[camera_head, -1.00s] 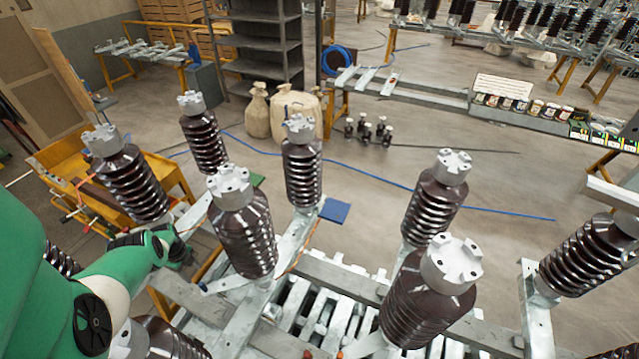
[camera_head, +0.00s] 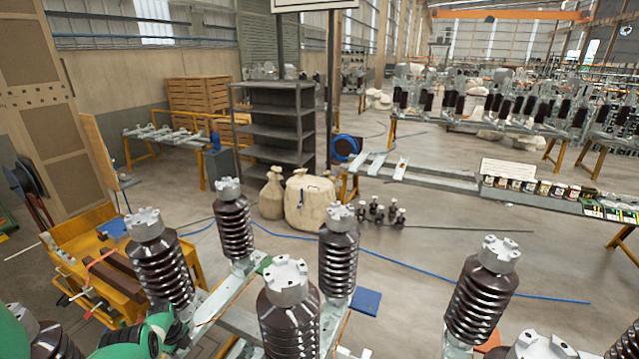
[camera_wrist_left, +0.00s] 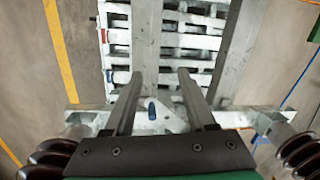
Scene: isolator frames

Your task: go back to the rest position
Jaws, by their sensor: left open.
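My left gripper (camera_wrist_left: 159,75) shows in the left wrist view with its two grey fingers apart and nothing held between them. Below it is a grey metal frame with slats (camera_wrist_left: 162,50). A small blue peg (camera_wrist_left: 152,109) shows between the fingers, on a pale bracket. In the head view my green left arm (camera_head: 140,345) is at the bottom left edge, mostly cut off, and its jaws cannot be made out there. My right gripper is in neither view.
Tall brown ribbed insulators with grey caps (camera_head: 288,318) stand close around my left arm. A yellow cart (camera_head: 105,260) is at the left. Shelves (camera_head: 275,125), sacks (camera_head: 308,203) and a long bench (camera_head: 425,176) stand farther back. Open floor lies beyond the insulators.

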